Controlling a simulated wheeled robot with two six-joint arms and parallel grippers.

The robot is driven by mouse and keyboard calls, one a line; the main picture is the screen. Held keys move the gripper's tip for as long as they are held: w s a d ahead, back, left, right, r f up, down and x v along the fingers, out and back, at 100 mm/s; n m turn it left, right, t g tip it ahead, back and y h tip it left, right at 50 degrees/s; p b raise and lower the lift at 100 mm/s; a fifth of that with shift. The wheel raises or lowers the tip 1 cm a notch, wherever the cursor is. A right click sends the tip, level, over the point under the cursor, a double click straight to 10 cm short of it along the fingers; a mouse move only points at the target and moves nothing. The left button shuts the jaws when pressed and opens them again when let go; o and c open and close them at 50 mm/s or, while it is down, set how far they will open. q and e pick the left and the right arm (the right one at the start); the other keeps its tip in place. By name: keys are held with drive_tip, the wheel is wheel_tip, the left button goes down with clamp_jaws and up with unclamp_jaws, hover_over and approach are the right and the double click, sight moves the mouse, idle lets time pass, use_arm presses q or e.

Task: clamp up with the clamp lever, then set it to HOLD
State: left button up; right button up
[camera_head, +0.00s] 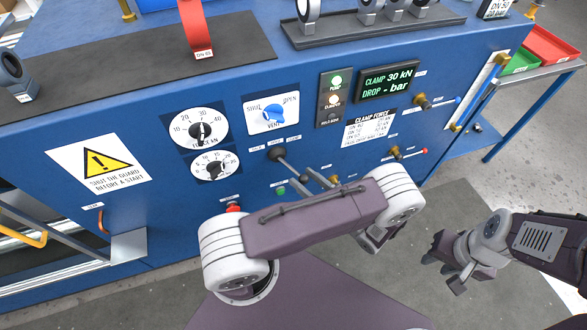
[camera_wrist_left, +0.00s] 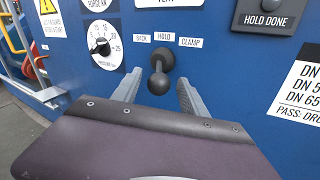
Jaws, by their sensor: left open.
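The clamp lever (camera_wrist_left: 158,84) has a black ball knob and stands out from the blue panel below the BACK, HOLD and CLAMP labels. In the left wrist view its knob is just left of and below the HOLD label (camera_wrist_left: 165,36). It also shows in the head view (camera_head: 277,154). My left gripper (camera_wrist_left: 158,90) is open, with one finger on each side of the knob and gaps visible. In the head view, my left gripper (camera_head: 297,168) is partly hidden by its arm. My right gripper (camera_head: 444,272) hangs apart at the right, its fingers spread and empty.
The display (camera_head: 387,82) reads CLAMP 30 kN, DROP - bar. Two lamps on the lamp box (camera_head: 334,98) glow; HOLD DONE (camera_wrist_left: 267,20) looks dark. Two dials and a blue VENT knob (camera_head: 273,113) sit near the lever. A red button (camera_head: 233,207) is below. Floor is clear at right.

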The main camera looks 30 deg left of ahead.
sight(280, 158)
use_arm(q)
drive_tip(key=x, duration=0.5)
drive_tip(key=shift+a, duration=0.15)
drive_tip(key=shift+s, duration=0.1)
clamp_jaws()
idle(1.0)
drive_tip(key=shift+r, duration=0.1)
